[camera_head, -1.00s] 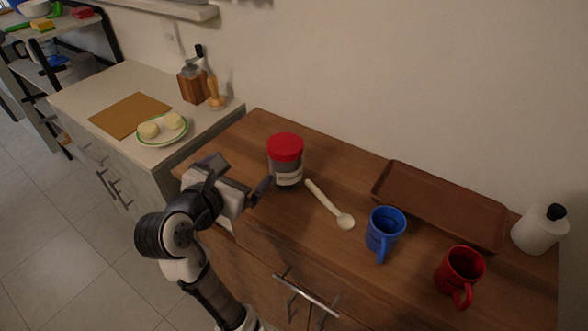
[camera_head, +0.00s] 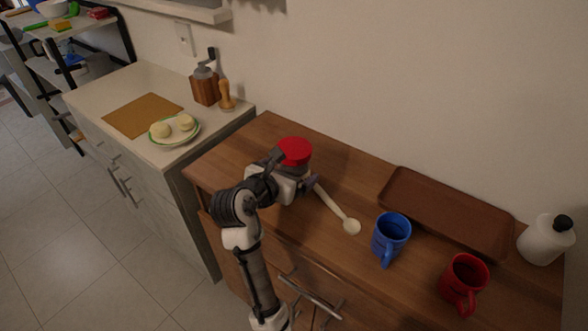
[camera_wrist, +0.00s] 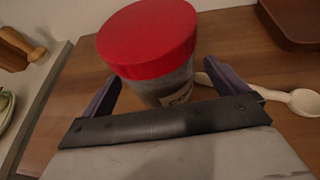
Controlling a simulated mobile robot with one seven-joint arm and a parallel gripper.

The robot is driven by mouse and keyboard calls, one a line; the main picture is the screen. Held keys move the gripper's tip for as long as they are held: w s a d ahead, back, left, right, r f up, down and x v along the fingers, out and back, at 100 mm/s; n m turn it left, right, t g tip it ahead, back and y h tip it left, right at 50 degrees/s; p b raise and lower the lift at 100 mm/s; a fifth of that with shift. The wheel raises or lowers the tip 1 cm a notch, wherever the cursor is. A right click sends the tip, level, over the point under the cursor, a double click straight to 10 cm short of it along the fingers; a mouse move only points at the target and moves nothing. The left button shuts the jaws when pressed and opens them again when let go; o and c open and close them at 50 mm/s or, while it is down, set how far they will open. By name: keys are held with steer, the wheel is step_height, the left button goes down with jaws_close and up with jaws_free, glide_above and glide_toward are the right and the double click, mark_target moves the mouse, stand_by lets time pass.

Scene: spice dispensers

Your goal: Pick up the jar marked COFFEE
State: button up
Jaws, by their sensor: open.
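The jar (camera_head: 295,152) has a red lid and stands upright on the wooden counter. In the head view my arm hides most of its body. In the wrist view the jar (camera_wrist: 150,42) rises just beyond my gripper, with part of its pale label showing; the word on it cannot be read now. My gripper (camera_wrist: 168,90) is open, with one dark finger on each side of the jar's body. In the head view my gripper (camera_head: 294,180) is at the jar's near side.
A cream spoon (camera_head: 338,211) lies close to the jar's right, also near the right finger in the wrist view (camera_wrist: 280,98). A blue mug (camera_head: 390,236), a red mug (camera_head: 464,279), a brown tray (camera_head: 450,214) and a white bottle (camera_head: 545,240) stand further right.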

steer(key=shift+x, duration=1.35)
steer(key=c, duration=1.5)
steer(key=shift+r, duration=0.15)
